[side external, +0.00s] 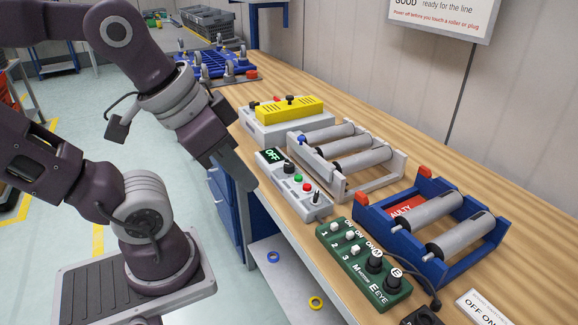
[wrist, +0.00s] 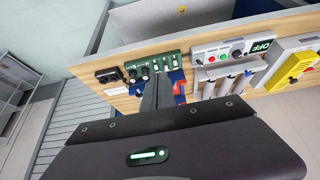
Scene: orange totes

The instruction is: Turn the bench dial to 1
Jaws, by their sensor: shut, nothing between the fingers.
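A grey control box (side external: 278,184) stands at the bench's front edge. Its display (side external: 271,156) reads OFF. A green box (side external: 352,262) has switches numbered 1, 2, 3 and two black knobs marked M and E. Which knob is the bench dial, I cannot tell. My gripper (side external: 249,184) is shut and empty, left of the grey box in the side view. The wrist view shows its fingers (wrist: 158,90) before the green box (wrist: 150,67); the grey box (wrist: 228,52) is right.
A grey roller frame (side external: 398,165) and a blue one (side external: 370,222) with a red label stand behind the boxes. A yellow-topped box (side external: 290,108) is farther back. A black part (side external: 422,316) and an OFF ON card (side external: 483,308) lie near.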

